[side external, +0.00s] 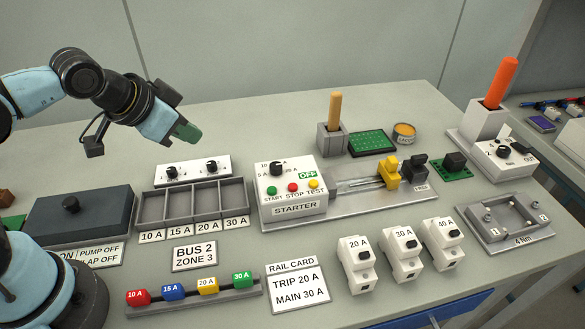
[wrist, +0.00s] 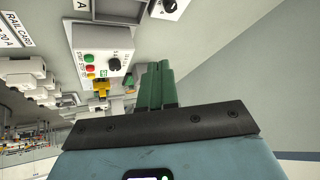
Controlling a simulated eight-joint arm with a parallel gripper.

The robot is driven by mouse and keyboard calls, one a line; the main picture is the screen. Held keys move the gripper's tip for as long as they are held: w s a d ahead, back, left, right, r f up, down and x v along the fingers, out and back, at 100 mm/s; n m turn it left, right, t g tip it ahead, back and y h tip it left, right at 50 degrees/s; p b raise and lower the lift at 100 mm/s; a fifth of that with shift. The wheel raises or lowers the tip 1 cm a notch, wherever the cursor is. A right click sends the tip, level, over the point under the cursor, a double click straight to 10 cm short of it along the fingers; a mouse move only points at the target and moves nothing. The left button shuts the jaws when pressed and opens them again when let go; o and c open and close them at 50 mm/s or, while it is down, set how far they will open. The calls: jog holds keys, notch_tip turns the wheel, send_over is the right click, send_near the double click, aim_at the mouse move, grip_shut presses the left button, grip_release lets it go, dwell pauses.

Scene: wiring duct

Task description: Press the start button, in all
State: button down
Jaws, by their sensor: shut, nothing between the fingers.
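In the wrist view the starter box (wrist: 102,40) is left of my fingers, with the start button (wrist: 88,58) in view. My gripper (side external: 188,134), with green fingers, is shut and empty, up and to the left of the box, apart from it. Its fingers (wrist: 158,85) show together in the wrist view.
A white two-knob box (side external: 193,169) and an empty four-slot tray (side external: 192,203) lie left of the starter. A rail with yellow and black blocks (side external: 387,174) extends right of it. A wooden-handled tool in a block (side external: 334,125) stands behind. Several white breakers (side external: 404,250) stand in front.

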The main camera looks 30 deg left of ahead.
aim_at(272, 190)
jog(key=w+d+r+m, duration=0.1)
jog(key=w+d+m, duration=0.1)
jog(key=d+m, duration=0.2)
jog(key=w+d+r+m+t+h, duration=0.1)
jog(key=d+m, duration=0.3)
jog(key=d, duration=0.5)
jog(key=shift+w+d+r+t, duration=0.3)
jog(key=shift+w+r, duration=0.05)
jog(key=shift+f, duration=4.4)
jog(key=shift+f, duration=0.15)
jog(key=shift+f, duration=0.3)
jog(key=shift+f, duration=0.35)
jog(key=shift+r, duration=0.8)
